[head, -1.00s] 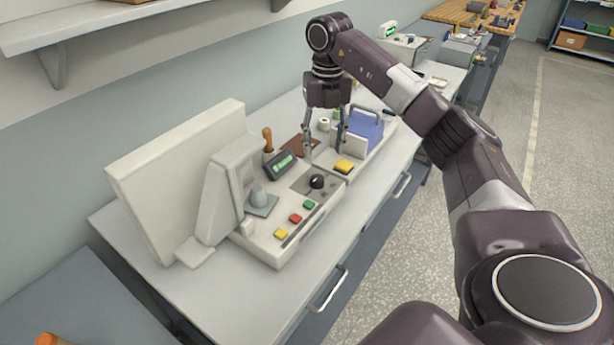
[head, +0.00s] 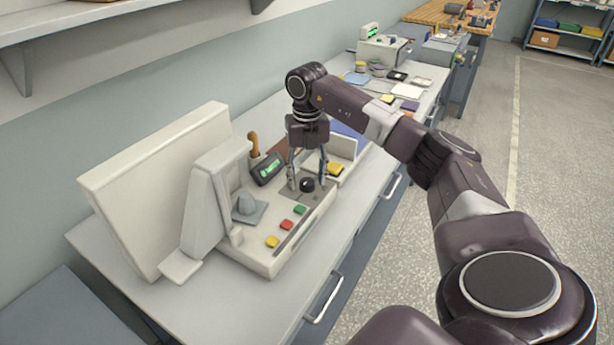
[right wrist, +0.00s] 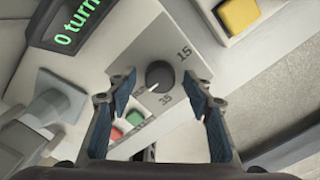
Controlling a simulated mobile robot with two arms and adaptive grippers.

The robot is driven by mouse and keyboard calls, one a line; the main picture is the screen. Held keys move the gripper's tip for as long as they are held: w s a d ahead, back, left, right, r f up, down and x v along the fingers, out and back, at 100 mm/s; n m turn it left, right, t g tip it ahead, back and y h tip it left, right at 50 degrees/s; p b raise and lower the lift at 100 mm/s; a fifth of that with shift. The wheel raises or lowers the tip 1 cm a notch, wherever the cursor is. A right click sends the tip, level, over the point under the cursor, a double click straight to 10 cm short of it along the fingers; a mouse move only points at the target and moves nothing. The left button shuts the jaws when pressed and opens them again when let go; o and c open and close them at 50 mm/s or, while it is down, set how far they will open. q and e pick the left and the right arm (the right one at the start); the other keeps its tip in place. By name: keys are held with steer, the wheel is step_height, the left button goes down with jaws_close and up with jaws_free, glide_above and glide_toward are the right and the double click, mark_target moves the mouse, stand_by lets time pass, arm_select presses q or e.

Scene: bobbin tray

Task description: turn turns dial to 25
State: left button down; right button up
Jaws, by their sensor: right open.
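The turns dial (head: 307,185) is a dark round knob on a grey panel of the pale machine (head: 262,254). In the right wrist view the dial (right wrist: 159,75) shows between my fingertips, with 15 and 35 printed near it and a light mark at its lower-left edge. The display (right wrist: 62,30) reads "0 turn", cut off at the frame edge. My right gripper (head: 307,178) is open and points down over the dial, one finger on each side. I cannot tell whether the fingers touch the panel. My left gripper is out of view.
A wooden-handled tool (head: 253,144) stands behind the display. A tray with a yellow block (head: 335,169) lies right of the machine.

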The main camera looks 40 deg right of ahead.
steer(key=shift+f, duration=0.25)
steer(key=shift+c, duration=0.3)
steer(key=c, duration=1.1)
